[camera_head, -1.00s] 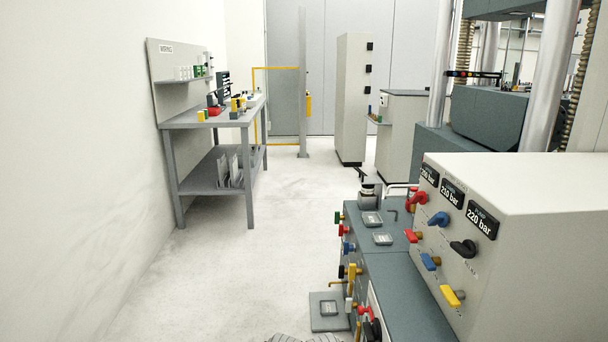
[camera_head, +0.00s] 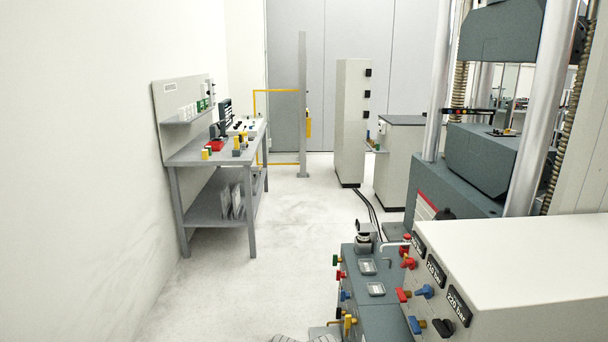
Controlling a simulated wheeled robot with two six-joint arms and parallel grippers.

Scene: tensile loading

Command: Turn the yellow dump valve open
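The grey valve panel with pressure displays (camera_head: 480,292) stands at the lower right. It carries red, blue and black handles, among them a blue one (camera_head: 424,291) and a black one (camera_head: 443,327). The yellow handle seen low on this panel earlier is outside the picture now. A yellow fitting (camera_head: 348,321) shows on the left side of the low grey bench, at the bottom edge. I cannot tell whether it is the dump valve.
The low bench (camera_head: 375,318) adjoins the panel. A workbench (camera_head: 190,152) stands along the left wall. The large testing machine (camera_head: 455,190) stands behind the panel. Black cables (camera_head: 366,208) lie on the floor. Open floor (camera_head: 260,270) lies between the workbench and the low bench.

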